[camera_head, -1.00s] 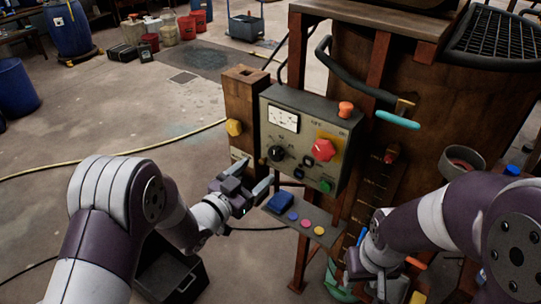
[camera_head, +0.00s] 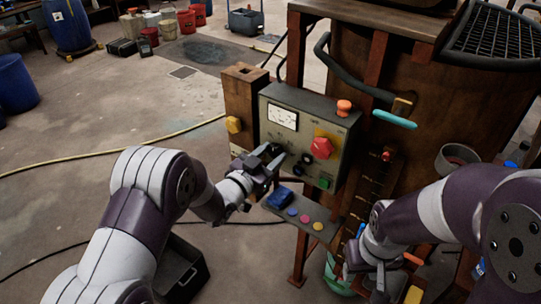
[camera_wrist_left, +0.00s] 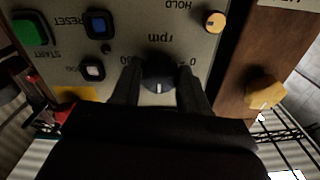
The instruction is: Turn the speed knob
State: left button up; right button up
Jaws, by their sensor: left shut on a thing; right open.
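The speed knob is black with a white pointer mark and sits on the grey control panel (camera_head: 300,110). In the left wrist view the knob (camera_wrist_left: 160,75) lies between my two dark fingers, below the "rpm" lettering, its mark pointing down in the picture. My left gripper (camera_wrist_left: 159,88) is shut on it, one finger on each side. In the head view my left gripper (camera_head: 268,157) reaches the panel's lower left and mostly covers the knob. My right gripper (camera_head: 372,280) is open, low at the right, its fingertips hard to make out.
A small shelf (camera_head: 330,228) with coloured buttons juts out below. A brown post (camera_head: 243,100) stands left of the panel.

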pick_arm(q)
jog(key=shift+f+m+b, duration=0.25)
jog(key=shift+m+b, duration=0.35)
jog(key=shift+b, duration=0.4)
jog(key=m+b, duration=0.6)
jog(key=b, duration=0.3)
jog(key=shift+a, duration=0.1)
jog(key=shift+r+m+b, duration=0.2)
jog(key=shift+m+b, duration=1.2)
jog(key=o, duration=1.1)
jog(key=shift+r, duration=0.1)
jog(key=shift+c, duration=0.2)
jog(key=b+v, duration=0.1)
jog(key=v, duration=1.1)
jog(key=shift+s+a, duration=0.2)
jog(key=shift+s, duration=0.05)
